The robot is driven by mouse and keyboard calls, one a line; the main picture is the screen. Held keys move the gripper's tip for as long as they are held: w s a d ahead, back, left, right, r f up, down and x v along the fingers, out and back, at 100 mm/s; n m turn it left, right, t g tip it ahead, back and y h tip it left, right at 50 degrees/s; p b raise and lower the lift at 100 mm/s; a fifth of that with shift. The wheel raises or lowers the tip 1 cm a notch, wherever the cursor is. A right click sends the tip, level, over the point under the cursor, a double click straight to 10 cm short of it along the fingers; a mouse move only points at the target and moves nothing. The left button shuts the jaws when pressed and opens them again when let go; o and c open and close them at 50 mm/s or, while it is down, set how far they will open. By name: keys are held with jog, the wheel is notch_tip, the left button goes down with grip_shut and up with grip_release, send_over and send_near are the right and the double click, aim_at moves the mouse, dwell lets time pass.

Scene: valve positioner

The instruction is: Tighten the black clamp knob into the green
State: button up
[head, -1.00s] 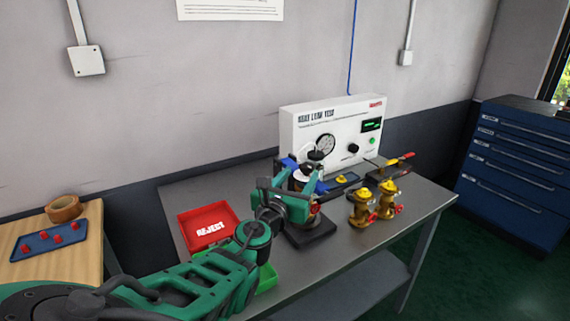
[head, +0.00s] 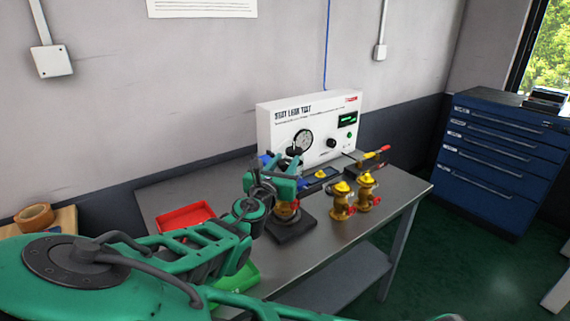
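My green arm reaches across the bench to a test fixture with a dark square base (head: 291,229). A brass-coloured valve body (head: 284,211) stands on that base, partly covered by my arm. My gripper (head: 286,172) is at the top of the fixture, mostly hidden behind my own wrist. A small dark part (head: 294,152) shows just above it, in front of the tester; I cannot tell whether it is the black clamp knob. Whether the fingers touch or hold anything is hidden. No green marking on the clamp can be made out.
The white leak tester (head: 275,120), with a round gauge (head: 302,140), stands behind the fixture. Two brass valves with yellow caps (head: 341,201) stand to the right. A red bin (head: 187,216) and a green bin (head: 240,276) lie left and in front. The bench's right end (head: 400,194) is clear.

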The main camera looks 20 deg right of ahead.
jog(key=shift+a, duration=0.1)
jog(key=shift+c, duration=0.4)
jog(key=shift+w+m+g+h, duration=0.1)
jog(key=shift+m+g+h, duration=0.2)
jog(key=shift+h, duration=0.1)
jog(key=shift+m+g+h, duration=0.5)
jog(key=shift+h, duration=0.1)
jog(key=m+g+h, duration=0.2)
jog(key=g, duration=0.1)
jog(key=m+g+h, duration=0.2)
jog(key=m+g, duration=0.1)
jog(key=shift+g, duration=0.4)
jog(key=m+g+h, duration=0.1)
jog(key=m+g, duration=0.3)
jog(key=g, duration=0.1)
jog(key=shift+g, duration=0.4)
jog(key=shift+m+g, duration=1.4)
jog(key=shift+g, duration=0.8)
jog(key=shift+m+g, duration=0.3)
jog(key=shift+g, duration=0.2)
